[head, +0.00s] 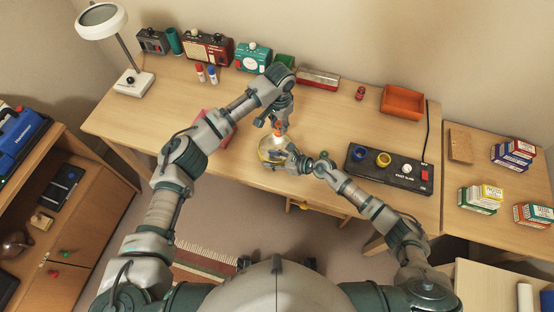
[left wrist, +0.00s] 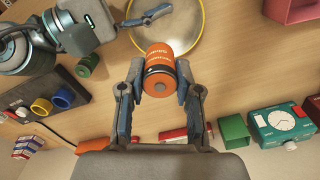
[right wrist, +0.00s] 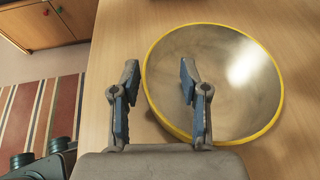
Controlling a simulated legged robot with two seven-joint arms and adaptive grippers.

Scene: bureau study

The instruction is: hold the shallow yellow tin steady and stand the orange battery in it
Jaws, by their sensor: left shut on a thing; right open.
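The orange battery (left wrist: 160,60) is held between the fingertips of my left gripper (left wrist: 160,82), which is shut on it. In the head view the battery (head: 277,126) hangs upright or nearly so, by the far side of the tin. The shallow yellow tin (right wrist: 225,85) is a round dish with a yellow rim and grey inside, lying on the desk. My right gripper (right wrist: 159,78) is open, with one finger outside the rim and the other over the inside. I cannot tell if either finger touches the tin. In the head view my right arm partly covers the tin (head: 267,150).
A black control box (head: 388,168) with blue and yellow rings stands right of the tin. A small green cylinder (left wrist: 88,66) stands near my right arm. A pink container (head: 210,126) lies partly behind my left arm. An orange tray (head: 403,102) stands at the back right.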

